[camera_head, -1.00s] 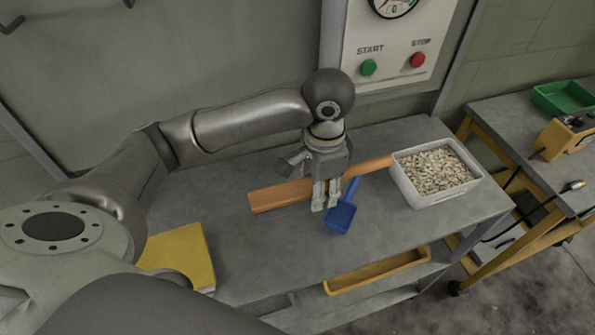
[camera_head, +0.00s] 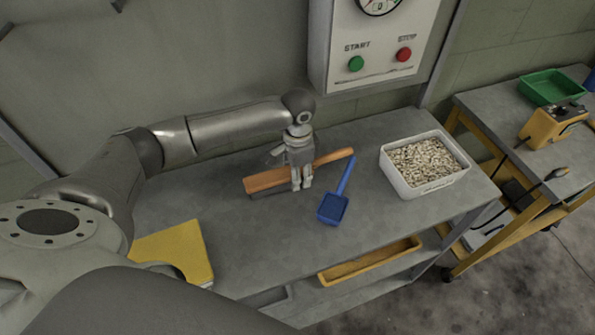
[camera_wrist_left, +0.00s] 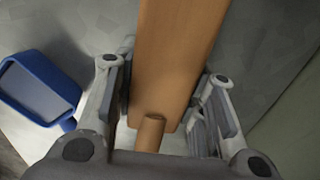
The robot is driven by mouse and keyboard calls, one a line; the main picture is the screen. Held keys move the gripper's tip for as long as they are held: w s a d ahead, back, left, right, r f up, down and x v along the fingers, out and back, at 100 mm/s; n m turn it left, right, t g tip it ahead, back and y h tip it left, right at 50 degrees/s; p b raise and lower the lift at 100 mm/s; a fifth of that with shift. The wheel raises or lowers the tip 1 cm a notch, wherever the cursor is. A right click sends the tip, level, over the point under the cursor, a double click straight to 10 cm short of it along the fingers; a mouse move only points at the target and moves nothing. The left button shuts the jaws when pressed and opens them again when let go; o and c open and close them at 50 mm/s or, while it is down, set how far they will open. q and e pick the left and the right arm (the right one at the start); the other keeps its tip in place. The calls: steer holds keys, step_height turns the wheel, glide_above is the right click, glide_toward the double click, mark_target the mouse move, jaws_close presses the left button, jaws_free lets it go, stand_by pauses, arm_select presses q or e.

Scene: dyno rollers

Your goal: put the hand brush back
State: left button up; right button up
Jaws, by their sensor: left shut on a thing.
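The hand brush has a long orange-brown wooden back (camera_head: 265,180) and a handle pointing right. A dark strip shows along its lower edge; I cannot tell bristles from shadow. My left gripper (camera_head: 301,186) points down and is shut on the brush, over the back of the grey table (camera_head: 255,240). I cannot tell whether the brush touches the table. In the left wrist view the wooden back (camera_wrist_left: 172,60) lies between the fingers of the left gripper (camera_wrist_left: 165,90), with the round handle (camera_wrist_left: 150,132) nearest the camera. My right gripper is not in view.
A blue dustpan (camera_head: 332,209) lies right of the gripper, its handle reaching near the brush handle. A white bin (camera_head: 422,188) of pale pieces stands further right. A yellow object (camera_head: 182,250) lies front left. The table's front middle is clear.

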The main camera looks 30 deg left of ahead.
arm_select(q)
steer(key=shift+f, duration=0.1)
steer(key=o, duration=0.8)
steer(key=shift+f, duration=0.1)
steer(key=shift+o, duration=0.6)
step_height(320, 180, up, 12)
steer(key=shift+d+r+b, duration=0.1)
steer(key=shift+r+b, duration=0.05)
steer(key=shift+b, duration=0.6)
steer(key=shift+r, duration=0.1)
